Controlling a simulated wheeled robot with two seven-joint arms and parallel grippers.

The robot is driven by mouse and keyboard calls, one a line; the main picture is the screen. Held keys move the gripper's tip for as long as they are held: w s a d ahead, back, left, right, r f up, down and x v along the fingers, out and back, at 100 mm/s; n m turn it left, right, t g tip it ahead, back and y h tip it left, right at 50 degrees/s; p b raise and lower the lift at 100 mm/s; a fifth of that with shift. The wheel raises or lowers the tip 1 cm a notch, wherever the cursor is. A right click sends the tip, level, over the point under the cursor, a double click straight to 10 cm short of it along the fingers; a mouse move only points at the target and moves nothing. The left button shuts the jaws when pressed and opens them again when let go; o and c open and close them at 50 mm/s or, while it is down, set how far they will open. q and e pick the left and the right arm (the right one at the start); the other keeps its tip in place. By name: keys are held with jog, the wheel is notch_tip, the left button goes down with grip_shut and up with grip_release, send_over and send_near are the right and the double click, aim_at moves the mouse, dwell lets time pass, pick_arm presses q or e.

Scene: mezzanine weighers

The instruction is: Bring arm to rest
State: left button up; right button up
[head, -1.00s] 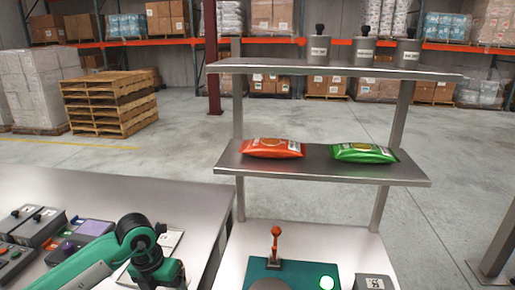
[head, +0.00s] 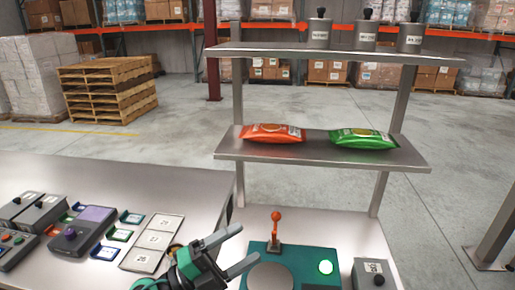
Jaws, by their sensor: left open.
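My left gripper (head: 232,249) is at the bottom middle of the head view, with its two grey fingers spread apart and nothing between them. It is over the gap between the left table and the teal device, close to the left of the device's round plate. My green and black wrist shows below it, at the bottom edge. My right gripper is not in view.
A teal device (head: 310,268) with an orange-knobbed lever (head: 276,228) stands below a shelf (head: 330,160) holding a red bag (head: 273,133) and a green bag (head: 362,139). Labelled trays (head: 152,243) and control boxes (head: 82,230) lie on the left table (head: 160,185).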

pick_arm(q)
jog(key=w+a+f+n+t+y, duration=0.1)
jog(key=w+a+n+t+y, duration=0.1)
jog(key=a+n+t+y, duration=0.55)
jog(key=w+a+f+n+t+y, duration=0.25)
jog(key=n+t+y, duration=0.25)
jog(key=n, duration=0.5)
jog(key=s+a+f+n+g+y, duration=0.5)
jog(key=a+f+n+g+y, duration=0.3)
jog(key=f, duration=0.5)
jog(key=s+a+f+n+g, duration=0.1)
jog(key=s+f+g, duration=0.45)
jog(key=s, duration=0.45)
jog(key=s+f+n+g, duration=0.2)
jog(key=s+f+g, duration=0.2)
jog(key=s+f, duration=0.45)
notch_tip(320, 180, down, 30)
jog(key=s+g, duration=0.1)
jog(key=s, duration=0.1)
jog(key=s+a+f, duration=0.1)
jog(key=s+f, duration=0.8)
jog(key=f, duration=0.1)
jog(key=s+a+f+g, duration=0.1)
jog(key=s+a+f, duration=0.1)
jog(key=s+f, duration=0.7)
jog(key=shift+s+a+f+g, duration=0.25)
jog(key=shift+s+f+g, duration=0.1)
jog(key=shift+s, duration=0.25)
jog(key=shift+m, duration=0.25)
